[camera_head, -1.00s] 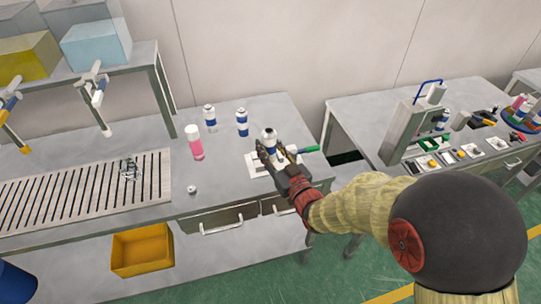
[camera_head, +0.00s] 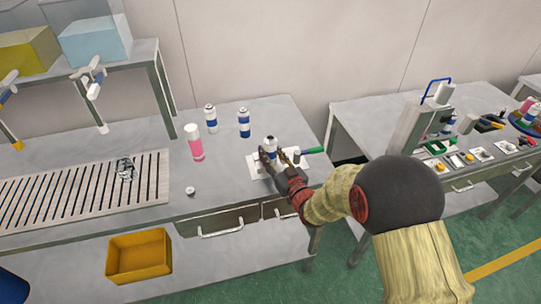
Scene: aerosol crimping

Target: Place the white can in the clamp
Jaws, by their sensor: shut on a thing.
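My gripper (camera_head: 270,158) is shut on a white can (camera_head: 270,144) with a blue band and a dark top. The can is upright at the clamp (camera_head: 255,167), a white plate with a green handle (camera_head: 313,150) near the right end of the left table. My fingers cover the lower part of the can and much of the clamp, so I cannot tell whether the can's base touches it.
A small cap (camera_head: 190,191) lies near the table's front. A slatted grate (camera_head: 75,190) fills the left. A press (camera_head: 425,118) stands on the right table.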

